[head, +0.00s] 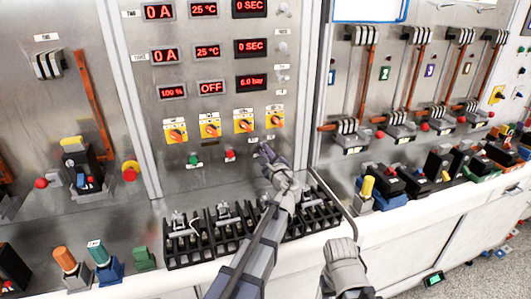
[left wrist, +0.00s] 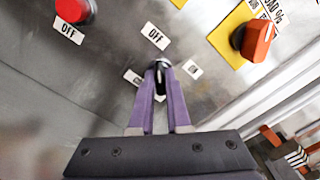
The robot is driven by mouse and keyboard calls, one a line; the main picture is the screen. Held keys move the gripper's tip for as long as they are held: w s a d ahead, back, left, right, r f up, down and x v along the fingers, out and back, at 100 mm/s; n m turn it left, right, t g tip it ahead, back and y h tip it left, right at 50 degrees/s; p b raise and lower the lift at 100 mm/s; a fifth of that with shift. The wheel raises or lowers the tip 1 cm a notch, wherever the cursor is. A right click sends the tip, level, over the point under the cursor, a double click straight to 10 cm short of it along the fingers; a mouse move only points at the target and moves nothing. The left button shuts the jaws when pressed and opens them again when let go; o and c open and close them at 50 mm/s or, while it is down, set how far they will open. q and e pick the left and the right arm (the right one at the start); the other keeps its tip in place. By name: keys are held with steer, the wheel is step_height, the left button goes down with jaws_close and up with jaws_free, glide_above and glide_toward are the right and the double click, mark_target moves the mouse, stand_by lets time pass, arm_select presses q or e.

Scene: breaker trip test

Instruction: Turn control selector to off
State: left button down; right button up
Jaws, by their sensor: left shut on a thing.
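My left gripper (head: 263,150) reaches up to the grey panel, below the row of yellow plates with orange knobs. In the left wrist view its purple fingers (left wrist: 161,85) are shut on a small dark knob, the control selector (left wrist: 160,78), on the panel face. The fingers hide most of it, so its setting cannot be read. A white OFF label (left wrist: 155,36) is just above the fingertips. Smaller labels lie on both sides. A light grey part of my right arm (head: 343,265) shows low in the head view; its fingers cannot be made out.
A red button (left wrist: 73,10) is left of the fingers and an orange knob (left wrist: 257,40) on a yellow plate is right. Green (head: 194,159) and red (head: 230,155) buttons sit left of the gripper. A black rack (head: 185,255) stands on the ledge below my arm.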

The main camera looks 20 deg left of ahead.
arm_select(q)
steer(key=c, duration=0.9)
jaws_free()
steer(key=shift+v, duration=3.9)
